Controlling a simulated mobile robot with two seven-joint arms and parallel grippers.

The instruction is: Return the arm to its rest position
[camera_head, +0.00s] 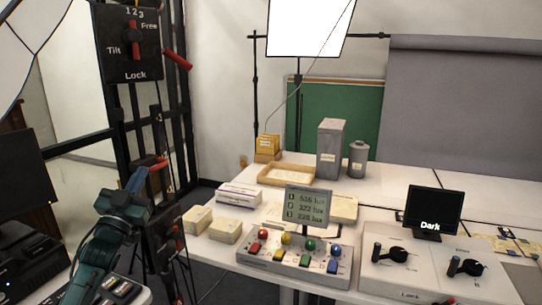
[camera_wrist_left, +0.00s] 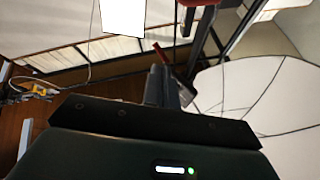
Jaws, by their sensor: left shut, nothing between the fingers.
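My left arm comes in from the lower left in the head view, teal and dark. Its gripper (camera_head: 135,181) is raised and points up, left of the white table (camera_head: 205,250) and apart from the boxes there. The left wrist view shows the grey fingers (camera_wrist_left: 168,88) together with nothing between them. My right gripper is in neither view.
A black stand with a lever panel (camera_head: 133,45) rises close behind the left gripper. The table carries small cream boxes (camera_head: 225,231), a button console (camera_head: 295,262), a wooden tray (camera_head: 286,174), grey canisters (camera_head: 331,150) and a dark screen (camera_head: 434,209). A monitor (camera_head: 24,175) stands at far left.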

